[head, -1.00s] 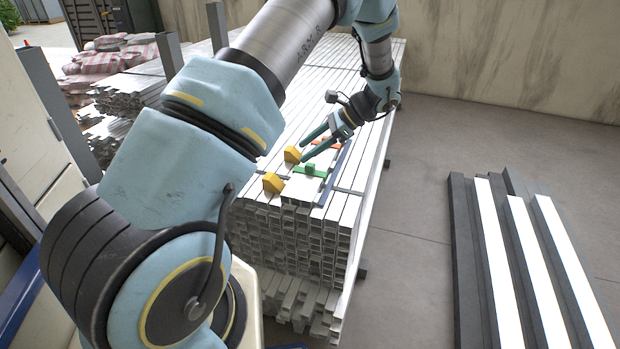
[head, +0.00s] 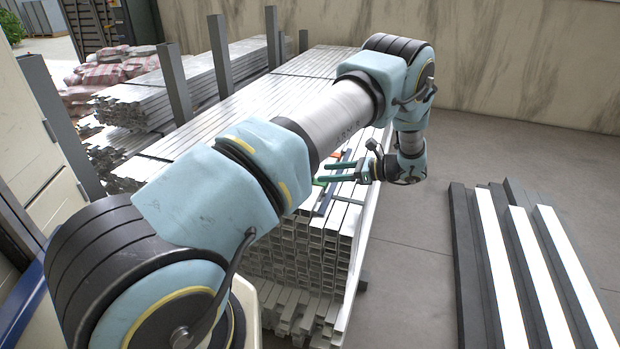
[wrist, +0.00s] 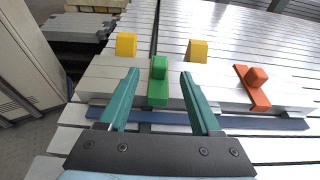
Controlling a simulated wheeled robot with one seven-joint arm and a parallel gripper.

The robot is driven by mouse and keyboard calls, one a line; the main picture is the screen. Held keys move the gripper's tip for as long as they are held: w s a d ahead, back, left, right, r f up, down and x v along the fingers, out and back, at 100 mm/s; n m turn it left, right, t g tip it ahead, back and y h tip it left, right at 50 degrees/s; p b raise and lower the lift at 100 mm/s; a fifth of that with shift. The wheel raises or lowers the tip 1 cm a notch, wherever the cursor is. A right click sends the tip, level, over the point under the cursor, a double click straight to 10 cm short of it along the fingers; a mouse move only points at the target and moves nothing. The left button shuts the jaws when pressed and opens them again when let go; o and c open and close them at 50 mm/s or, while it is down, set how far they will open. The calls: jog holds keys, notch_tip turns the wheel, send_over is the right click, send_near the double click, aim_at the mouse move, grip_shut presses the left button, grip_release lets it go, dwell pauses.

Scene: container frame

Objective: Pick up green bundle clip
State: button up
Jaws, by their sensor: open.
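The green bundle clip (wrist: 158,85) lies on the pale metal bars in the wrist view, with a raised block at its far end. My gripper (wrist: 159,74) is open, with its two teal fingers on either side of the clip in the picture. The left finger appears closer to the clip than the right one. Nothing is held, and I cannot tell how far the fingertips are above the bars. In the head view my gripper (head: 324,173) points left over the near end of the stack. My arm hides most of the clip there.
An orange clip (wrist: 252,88) lies to the right of the green one. Two yellow blocks (wrist: 126,45) (wrist: 197,50) stand behind. A blue strip (wrist: 250,121) runs across beneath the fingers. Grey upright posts (head: 218,55) line the stack's left side. More beams (head: 520,260) lie on the floor at right.

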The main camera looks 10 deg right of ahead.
jog(key=p+x, duration=0.1)
jog(key=x, duration=0.4)
jog(key=shift+f, duration=0.1)
grip_shut()
dwell(0.3)
